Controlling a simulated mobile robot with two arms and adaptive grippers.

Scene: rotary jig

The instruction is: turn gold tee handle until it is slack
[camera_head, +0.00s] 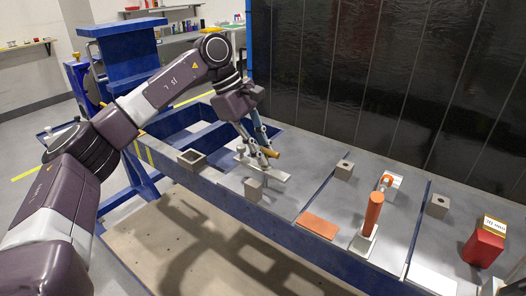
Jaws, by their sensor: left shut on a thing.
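The gold tee handle (271,154) sits low over the grey jig table, above a pale flat bracket (265,172). My left arm comes in from the left and reaches down to it. My left gripper (266,153) is shut on the gold tee handle, with its fingers around the bar. The fingers hide part of the handle, and its stem is hard to make out. My right gripper is not in view.
Small grey blocks (344,170) stand around the table. An orange upright handle (373,212), an orange flat plate (319,226) and a red box (484,245) lie to the right. A dark panel wall (400,80) rises behind the table.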

